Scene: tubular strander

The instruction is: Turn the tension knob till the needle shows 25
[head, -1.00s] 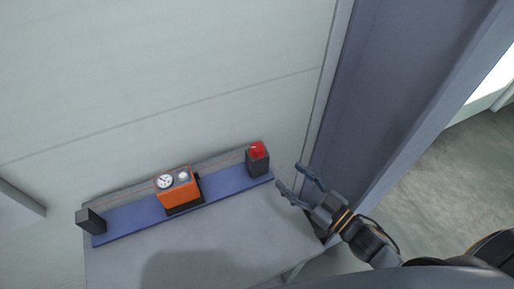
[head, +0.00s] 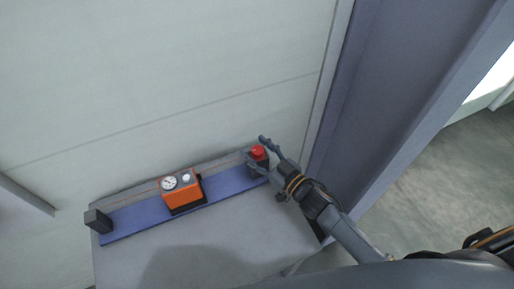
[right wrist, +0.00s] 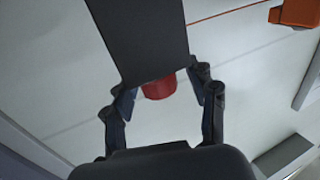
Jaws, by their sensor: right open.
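The orange tension box (head: 181,195) stands on the blue strip, with a white round dial (head: 169,182) and a small pale knob (head: 186,177) on its top face. The needle's reading is too small to make out. My right gripper (head: 255,146) is open at the red-topped dark block to the right of the orange box, with its fingers on either side of the red cap. In the right wrist view, the open fingers (right wrist: 164,92) flank the red cap (right wrist: 160,86); contact cannot be told. The orange box shows at that view's top right corner (right wrist: 297,12). My left gripper is not in view.
The red cap (head: 258,152) sits on the dark block at the right end of the blue strip (head: 130,221). A dark block (head: 98,221) stands at the left end. The grey table front (head: 215,235) is clear. A blue-grey post (head: 385,110) rises on the right.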

